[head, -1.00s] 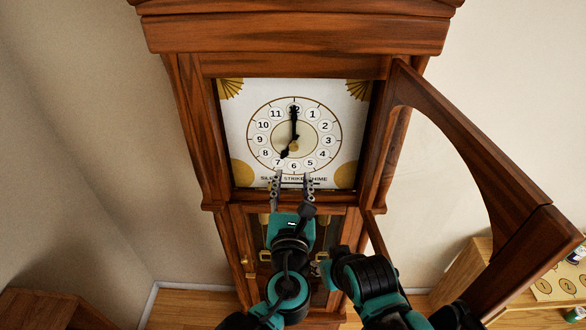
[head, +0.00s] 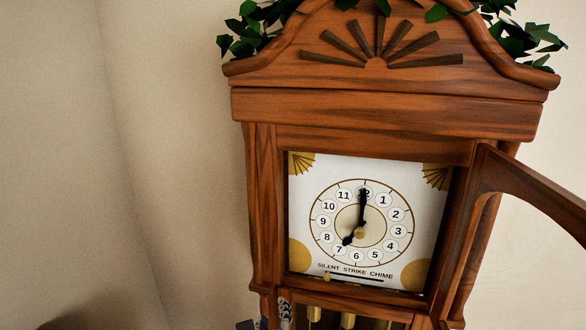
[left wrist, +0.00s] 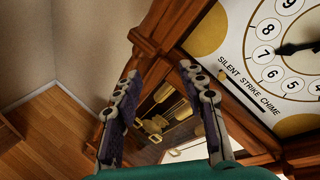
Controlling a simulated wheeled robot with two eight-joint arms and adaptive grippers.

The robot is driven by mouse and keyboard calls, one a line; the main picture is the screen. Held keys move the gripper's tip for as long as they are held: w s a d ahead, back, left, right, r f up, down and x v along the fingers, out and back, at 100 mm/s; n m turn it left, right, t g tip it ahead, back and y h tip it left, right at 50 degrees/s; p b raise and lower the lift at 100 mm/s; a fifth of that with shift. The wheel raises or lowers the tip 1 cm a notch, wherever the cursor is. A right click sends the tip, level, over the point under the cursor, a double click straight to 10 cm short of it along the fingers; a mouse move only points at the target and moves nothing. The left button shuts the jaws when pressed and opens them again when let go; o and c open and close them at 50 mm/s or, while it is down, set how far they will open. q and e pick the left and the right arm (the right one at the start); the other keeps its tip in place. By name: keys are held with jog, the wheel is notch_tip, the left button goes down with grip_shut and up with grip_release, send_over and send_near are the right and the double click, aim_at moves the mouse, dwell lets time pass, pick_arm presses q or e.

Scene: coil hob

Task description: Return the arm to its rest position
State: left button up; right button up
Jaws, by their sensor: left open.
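My left gripper (left wrist: 160,72) shows in the left wrist view with its two fingers spread and nothing between them. In the head view only a small part of it (head: 286,312) shows at the bottom edge, below the dial and left of centre. The hands (head: 361,217) point near 12 and 7. My right gripper is in neither view.
The clock's arched door (head: 530,183) stands swung open to the right. Gold weights (left wrist: 163,92) hang in the lower case beyond my fingers. Bare wall (head: 170,120) lies left of the clock, and wooden floor (left wrist: 55,125) shows at left in the wrist view. Leafy greenery (head: 258,28) tops the clock.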

pick_arm(q)
jog(key=s+a+f+n+g+b, duration=0.2)
jog(key=s+a+f+n+b, duration=0.2)
jog(key=f+n, duration=0.5)
jog(key=s+a+f+n+g+b, duration=0.3)
jog(key=s+a+f+n+b, duration=0.1)
jog(key=f+n, duration=0.5)
jog(key=s+a+f+n+g+b, duration=0.2)
jog(key=s+a+f+n+b, duration=0.2)
jog(key=f, duration=0.6)
jog(key=a+n+b, duration=0.2)
jog(key=n+b, duration=0.1)
jog(key=n, duration=0.1)
jog(key=shift+s+f+n+h, duration=0.35)
jog(key=shift+f+n+h, duration=0.05)
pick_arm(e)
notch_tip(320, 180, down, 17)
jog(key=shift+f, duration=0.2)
